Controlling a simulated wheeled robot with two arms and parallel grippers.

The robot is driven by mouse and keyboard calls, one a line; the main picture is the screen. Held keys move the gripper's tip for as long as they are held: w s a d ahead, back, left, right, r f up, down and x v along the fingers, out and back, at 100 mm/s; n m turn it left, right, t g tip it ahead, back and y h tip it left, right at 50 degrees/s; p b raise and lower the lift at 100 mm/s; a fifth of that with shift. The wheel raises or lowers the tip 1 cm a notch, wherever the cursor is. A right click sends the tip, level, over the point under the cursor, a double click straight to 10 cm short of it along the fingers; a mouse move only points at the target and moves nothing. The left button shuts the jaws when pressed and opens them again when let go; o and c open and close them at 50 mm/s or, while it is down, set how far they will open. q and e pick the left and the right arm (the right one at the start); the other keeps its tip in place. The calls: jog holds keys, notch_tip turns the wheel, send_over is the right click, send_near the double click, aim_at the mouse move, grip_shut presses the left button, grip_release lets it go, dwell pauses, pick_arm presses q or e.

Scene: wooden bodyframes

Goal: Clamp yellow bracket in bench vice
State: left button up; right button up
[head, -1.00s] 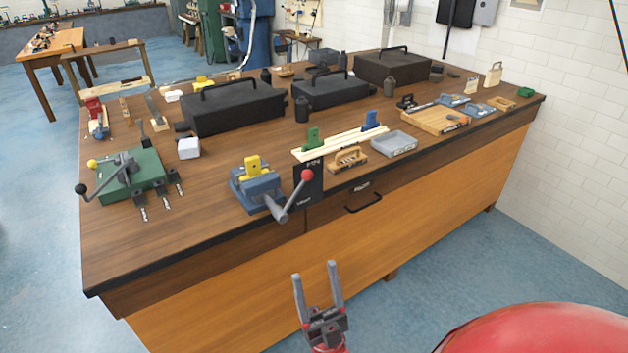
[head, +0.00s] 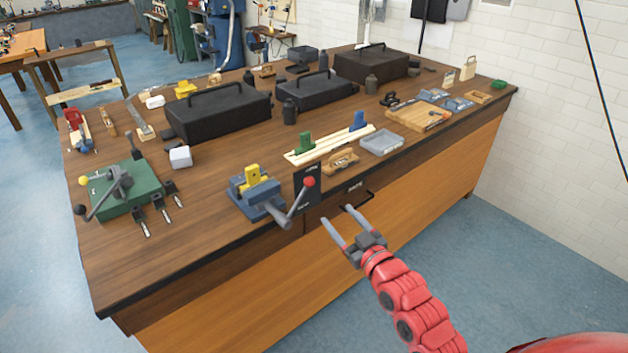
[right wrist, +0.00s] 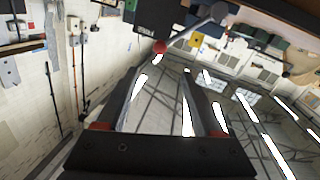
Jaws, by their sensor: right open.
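The blue bench vice (head: 258,196) stands at the front edge of the workbench. The yellow bracket (head: 252,175) sits upright at the vice's jaws; I cannot tell whether the jaws grip it. The vice handle is a grey bar with a red ball (head: 309,182) at its upper end; the ball also shows in the right wrist view (right wrist: 160,47). My right gripper (head: 341,214) is open and empty, in front of the bench and to the right of the handle, apart from it. My left gripper is not in view.
A dark sign plate (head: 306,186) stands just behind the red ball. A green drill-press-like fixture (head: 122,190) is on the left. A grey tray (head: 382,143) and a wooden plane-like piece (head: 341,161) lie to the right.

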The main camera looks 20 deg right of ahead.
aim_at(311, 185)
jog(key=w, duration=0.5)
jog(key=w+a+p, duration=0.1)
jog(key=w, duration=0.4)
jog(key=w+a+p, duration=0.1)
jog(key=w, duration=0.4)
jog(key=shift+a, duration=0.25)
jog(key=shift+w+f, duration=0.1)
jog(key=shift+w, duration=0.4)
grip_shut()
